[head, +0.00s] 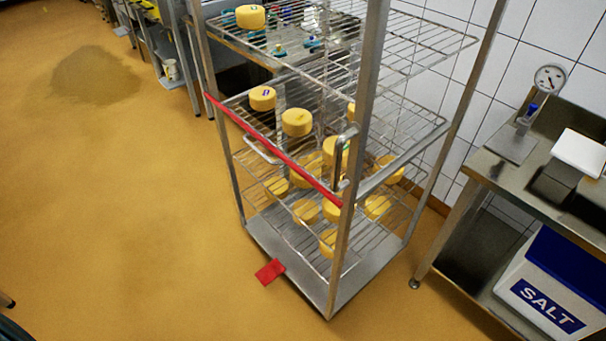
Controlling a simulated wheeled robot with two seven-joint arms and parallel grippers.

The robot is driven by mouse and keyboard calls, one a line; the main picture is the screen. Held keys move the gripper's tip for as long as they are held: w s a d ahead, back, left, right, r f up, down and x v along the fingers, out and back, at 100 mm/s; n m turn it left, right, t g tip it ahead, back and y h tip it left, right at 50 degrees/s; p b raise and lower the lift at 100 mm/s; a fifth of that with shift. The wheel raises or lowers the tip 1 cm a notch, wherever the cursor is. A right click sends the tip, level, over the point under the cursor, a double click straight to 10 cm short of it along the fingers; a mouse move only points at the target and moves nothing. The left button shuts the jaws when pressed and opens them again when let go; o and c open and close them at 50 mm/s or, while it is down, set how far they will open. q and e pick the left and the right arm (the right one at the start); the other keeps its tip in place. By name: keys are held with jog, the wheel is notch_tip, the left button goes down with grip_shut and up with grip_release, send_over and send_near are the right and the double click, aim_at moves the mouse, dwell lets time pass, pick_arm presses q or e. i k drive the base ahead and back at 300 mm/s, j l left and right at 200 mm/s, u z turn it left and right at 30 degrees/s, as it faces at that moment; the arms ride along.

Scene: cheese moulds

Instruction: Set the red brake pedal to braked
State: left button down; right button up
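The red brake pedal (270,272) sticks out at floor level from the lower left edge of a metal rack trolley (290,262). It is a small flat red plate. From this view I cannot tell whether it is up or pressed down. Nothing touches it. Neither of my grippers is in view.
The trolley's wire shelves hold several yellow cheeses (297,122). A red bar (275,150) and a metal handle (262,150) are on its near side. A steel table (530,180) with a white SALT bin (550,285) stands right.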

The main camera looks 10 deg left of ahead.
aim_at(275, 268)
jog(key=u, duration=0.8)
